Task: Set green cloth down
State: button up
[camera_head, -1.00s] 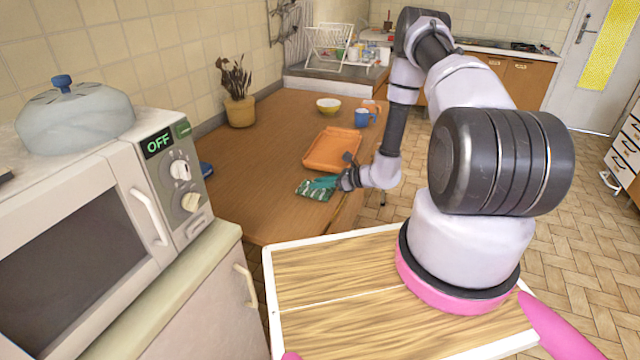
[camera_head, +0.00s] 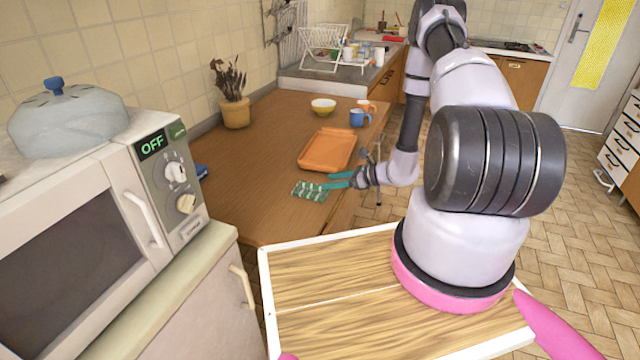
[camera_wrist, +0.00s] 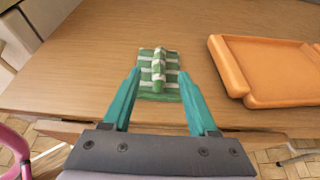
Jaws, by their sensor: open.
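The green cloth (camera_head: 310,191) has white stripes and lies on the wooden table near its front edge. In the wrist view the cloth (camera_wrist: 158,76) lies flat, with a raised fold along its middle. My gripper (camera_head: 332,181) is open, with teal fingers apart. In the wrist view my gripper (camera_wrist: 158,72) has one finger on each side of the cloth's near part. I cannot tell whether the fingertips touch the cloth.
An orange tray (camera_head: 327,150) lies just behind the cloth, to the right in the wrist view. A blue mug (camera_head: 359,118), a yellow-white bowl (camera_head: 323,106) and a potted plant (camera_head: 236,112) stand farther back. A microwave (camera_head: 90,225) is at left.

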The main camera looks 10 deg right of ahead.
jog(key=v, duration=0.5)
jog(key=s+a+r+n+g, duration=0.2)
jog(key=r+n, duration=0.2)
jog(key=r, duration=0.6)
jog(key=s+a+r+n+g, duration=0.1)
jog(key=a+r+n+g, duration=0.2)
jog(key=r, duration=0.6)
jog(key=s+a+r+n+g, duration=0.15)
jog(key=r+n, duration=0.35)
jog(key=r, duration=0.5)
jog(key=s+d+r+n+t+h, duration=0.2)
jog(key=s+r+n+t+h, duration=0.4)
jog(key=s+r, duration=1.2)
jog(key=r+n+h, duration=0.1)
jog(key=n+h, duration=0.1)
jog(key=n, duration=0.1)
jog(key=shift+s+d+r+h, duration=0.3)
jog(key=shift+r+h, duration=0.1)
